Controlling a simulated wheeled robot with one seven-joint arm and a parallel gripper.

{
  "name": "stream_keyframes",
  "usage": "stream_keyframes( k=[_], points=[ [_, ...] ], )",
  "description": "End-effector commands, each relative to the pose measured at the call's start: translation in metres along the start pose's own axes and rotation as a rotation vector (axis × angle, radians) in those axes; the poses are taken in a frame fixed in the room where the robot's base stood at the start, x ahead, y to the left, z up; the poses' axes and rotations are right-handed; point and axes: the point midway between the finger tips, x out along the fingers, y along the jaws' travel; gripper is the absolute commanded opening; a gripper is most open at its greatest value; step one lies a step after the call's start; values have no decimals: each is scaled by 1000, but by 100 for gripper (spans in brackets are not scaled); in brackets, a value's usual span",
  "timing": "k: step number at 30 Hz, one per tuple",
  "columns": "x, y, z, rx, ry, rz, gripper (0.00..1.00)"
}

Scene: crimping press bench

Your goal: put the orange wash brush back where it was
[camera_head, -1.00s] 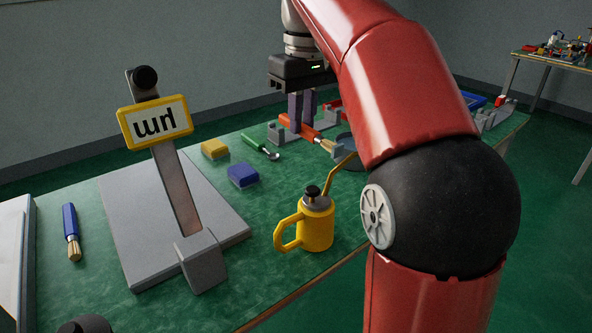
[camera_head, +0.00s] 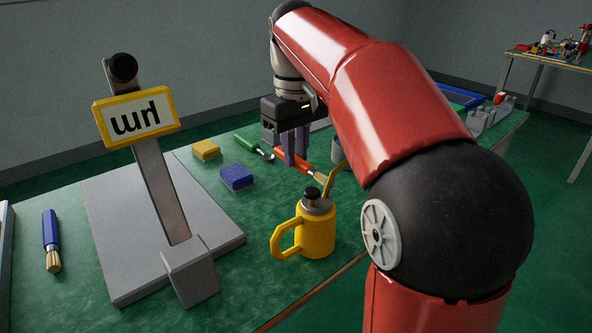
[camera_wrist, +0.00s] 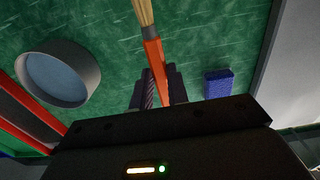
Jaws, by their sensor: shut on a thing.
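My gripper (camera_head: 296,160) is shut on the orange wash brush (camera_head: 285,155), holding it by the handle. The brush's pale bristles point right and toward the head camera, close to the yellow oil can's spout. In the wrist view the brush's orange handle (camera_wrist: 154,62) runs up from between my fingers (camera_wrist: 156,90), with a grey ferrule and tan bristles at the top edge. The brush appears low over the green bench top; I cannot tell whether it touches.
The yellow oil can (camera_head: 317,230) stands in front. A grey round pot (camera_wrist: 88,82) is beside the brush. A green-handled tool (camera_head: 250,145), yellow block (camera_head: 206,150), blue block (camera_head: 237,177) and blue brush (camera_head: 51,240) lie left. The press (camera_head: 192,270) stands left of the can.

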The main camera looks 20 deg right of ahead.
Motion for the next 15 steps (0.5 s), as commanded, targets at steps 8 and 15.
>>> stream_keyframes(
  k=[8,15],
  points=[
    [34,0,0,0,-2,-1,0],
    [35,0,0,0,0,0,0]
  ],
)
